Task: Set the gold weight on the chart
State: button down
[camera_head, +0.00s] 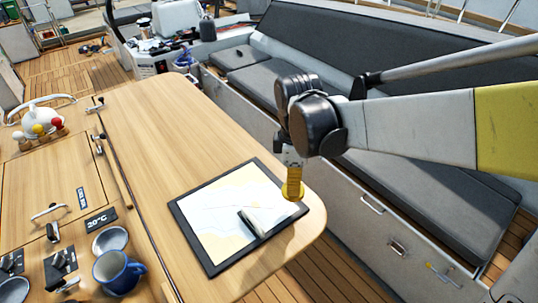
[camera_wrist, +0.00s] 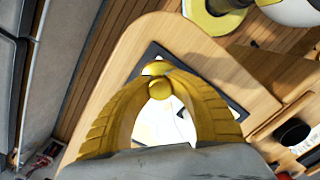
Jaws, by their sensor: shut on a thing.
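The gold weight (camera_head: 293,191) is a small round-based gold piece with a knob. My gripper (camera_head: 291,168) points down and is shut on its upper part. In the wrist view, the yellow fingers (camera_wrist: 159,82) close around the knob, and the gold base (camera_wrist: 157,68) shows beyond them. The chart (camera_head: 212,218) is a pale sheet in a dark frame on the table. The weight appears at the chart's right edge in the head view; its height above it is hard to tell. The chart (camera_wrist: 146,131) is partly hidden by the fingers in the wrist view.
A small dark and white item (camera_head: 252,222) lies on the chart. The wooden table (camera_head: 165,130) is clear behind the chart. A grey bench (camera_head: 400,175) runs along the right.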

aim_at(279, 206)
jog(key=a+f, duration=0.1)
jog(key=w+a+f, duration=0.1)
jog(key=a, duration=0.1)
jog(key=shift+a+f+b, duration=0.1)
jog(key=shift+a+b, duration=0.1)
jog(key=shift+b, duration=0.15)
jog(key=shift+f, duration=0.2)
notch_tip(279, 206, down, 4)
jog(key=shift+r+b, duration=0.1)
jog(key=shift+b, duration=0.8)
jog(key=shift+r, duration=0.1)
jog(key=c, duration=1.7)
grip_release()
jog(key=shift+f, duration=0.2)
jog(key=o, duration=0.4)
jog(key=shift+o, duration=0.2)
